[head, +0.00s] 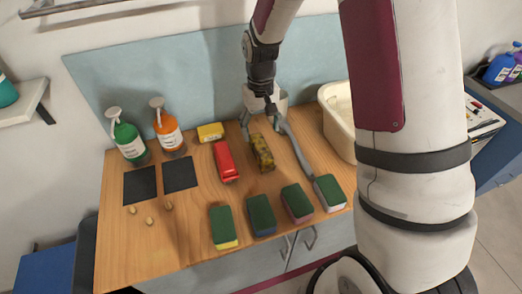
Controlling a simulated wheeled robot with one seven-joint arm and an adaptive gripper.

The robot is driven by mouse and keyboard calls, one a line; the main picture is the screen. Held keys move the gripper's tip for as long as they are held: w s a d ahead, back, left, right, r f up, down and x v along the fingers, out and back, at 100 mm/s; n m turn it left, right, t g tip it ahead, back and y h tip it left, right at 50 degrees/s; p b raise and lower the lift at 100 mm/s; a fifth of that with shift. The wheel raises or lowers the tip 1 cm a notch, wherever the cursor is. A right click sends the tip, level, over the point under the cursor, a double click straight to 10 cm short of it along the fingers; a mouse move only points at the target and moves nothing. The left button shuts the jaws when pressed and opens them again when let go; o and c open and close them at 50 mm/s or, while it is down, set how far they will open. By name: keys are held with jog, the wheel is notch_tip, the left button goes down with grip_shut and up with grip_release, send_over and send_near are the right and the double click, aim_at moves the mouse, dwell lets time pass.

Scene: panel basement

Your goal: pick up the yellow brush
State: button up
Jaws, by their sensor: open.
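A mottled yellow and dark block (263,154), which looks like the yellow brush, lies lengthwise on the wooden counter. A smaller plain yellow block (210,132) lies farther back to its left, and a red brush-like block (225,161) lies between them. My gripper (262,122) is open, pointing down over the far end of the mottled block. I cannot tell whether its fingers touch the block. A long grey strip (297,150) runs from beside my gripper toward a green and white sponge (330,193).
Several green-topped sponges (262,215) line the counter's front edge. Green (128,140) and orange (169,131) pump bottles and two dark squares (140,185) are on the left. A cream basin (340,120) stands close on the right.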

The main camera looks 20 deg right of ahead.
aim_at(261, 145)
jog(key=shift+s+f+p, duration=0.1)
jog(key=shift+f+p, duration=0.7)
jog(key=shift+f, duration=3.35)
jog(key=c, duration=1.3)
